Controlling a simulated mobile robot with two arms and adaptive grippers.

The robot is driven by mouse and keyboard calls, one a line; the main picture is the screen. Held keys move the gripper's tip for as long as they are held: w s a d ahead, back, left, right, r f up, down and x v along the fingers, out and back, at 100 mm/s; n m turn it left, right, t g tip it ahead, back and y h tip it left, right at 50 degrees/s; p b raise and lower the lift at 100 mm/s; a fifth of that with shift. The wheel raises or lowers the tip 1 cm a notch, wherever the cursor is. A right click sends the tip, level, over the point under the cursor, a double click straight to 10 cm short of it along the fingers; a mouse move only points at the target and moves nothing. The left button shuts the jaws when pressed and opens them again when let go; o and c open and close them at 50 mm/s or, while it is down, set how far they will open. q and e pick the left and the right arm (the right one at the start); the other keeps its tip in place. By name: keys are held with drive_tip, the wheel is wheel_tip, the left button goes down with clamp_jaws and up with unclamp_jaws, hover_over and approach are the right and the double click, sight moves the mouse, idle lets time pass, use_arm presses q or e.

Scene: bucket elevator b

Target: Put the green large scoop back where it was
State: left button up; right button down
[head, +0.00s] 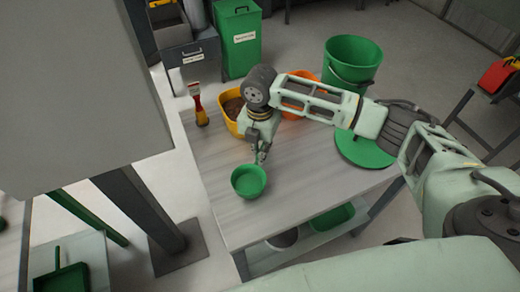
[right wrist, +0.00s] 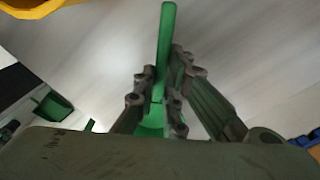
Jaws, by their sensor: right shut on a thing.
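The green scoop (head: 248,181) shows in the head view as a round green bowl over the left part of the table top. My right gripper (head: 261,154) is just behind it and shut on it. In the right wrist view the green scoop (right wrist: 167,50) stands as a narrow green strip between the two fingers of my right gripper (right wrist: 165,95). Whether the scoop touches the table is hard to tell. My left gripper is not in view.
A green round lid (head: 364,151) lies at the right. A large grey box (head: 80,90) overhangs on the left. The table's front middle is clear.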

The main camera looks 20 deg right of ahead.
drive_tip(key=shift+f, duration=0.55)
idle(0.4)
drive_tip(key=c, duration=1.7)
unclamp_jaws()
drive_tip(key=shift+c, duration=0.2)
